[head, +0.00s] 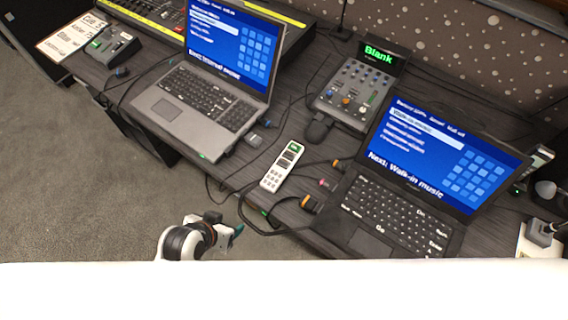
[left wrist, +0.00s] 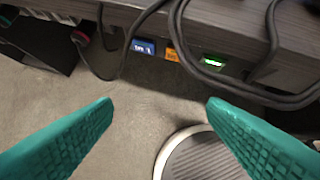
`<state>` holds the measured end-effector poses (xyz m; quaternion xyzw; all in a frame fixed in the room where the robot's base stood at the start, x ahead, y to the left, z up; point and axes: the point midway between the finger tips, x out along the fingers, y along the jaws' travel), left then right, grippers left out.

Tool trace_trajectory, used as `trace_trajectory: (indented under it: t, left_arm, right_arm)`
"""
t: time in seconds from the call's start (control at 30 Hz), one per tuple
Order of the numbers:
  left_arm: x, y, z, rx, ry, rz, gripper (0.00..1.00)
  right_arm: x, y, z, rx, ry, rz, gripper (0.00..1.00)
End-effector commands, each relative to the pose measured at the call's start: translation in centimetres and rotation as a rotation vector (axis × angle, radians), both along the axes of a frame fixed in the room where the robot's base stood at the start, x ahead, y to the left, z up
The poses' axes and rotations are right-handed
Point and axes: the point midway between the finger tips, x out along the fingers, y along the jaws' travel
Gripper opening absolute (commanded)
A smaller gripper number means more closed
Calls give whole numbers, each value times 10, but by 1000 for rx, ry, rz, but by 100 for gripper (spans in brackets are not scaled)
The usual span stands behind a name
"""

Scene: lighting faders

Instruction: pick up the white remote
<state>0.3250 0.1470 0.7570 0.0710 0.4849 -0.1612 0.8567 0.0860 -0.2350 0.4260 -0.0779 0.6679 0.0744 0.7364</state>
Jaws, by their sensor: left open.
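The white remote (head: 282,166) lies on the dark desk between the two laptops, in the head view. It is long and narrow, with dark and light buttons and a small green screen at its far end. My left gripper (head: 237,234) is below and in front of the desk's front edge, apart from the remote. In the left wrist view its teal fingers (left wrist: 160,106) are spread wide with nothing between them; the remote is not visible there. My right gripper is in neither view.
A grey laptop (head: 205,98) stands left of the remote and a black laptop (head: 398,215) right. A small mixer (head: 352,96) sits behind. Black cables (head: 252,222) cross the desk near the remote and hang over its edge (left wrist: 250,22). Floor (head: 90,190) in front is open.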

Motion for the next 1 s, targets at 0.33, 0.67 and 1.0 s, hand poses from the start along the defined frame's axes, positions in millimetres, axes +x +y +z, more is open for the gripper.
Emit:
trace_trajectory:
  t: [0.33, 0.67, 1.0]
  left_arm:
    - [48, -68, 33, -167, -363, -160, 67]
    - [74, -102, 58, -251, -584, -194, 67]
    - [116, -128, 38, -251, -584, -194, 67]
  right_arm:
    - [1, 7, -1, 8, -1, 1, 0]
    - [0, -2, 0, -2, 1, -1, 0]
    - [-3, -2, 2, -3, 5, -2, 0]
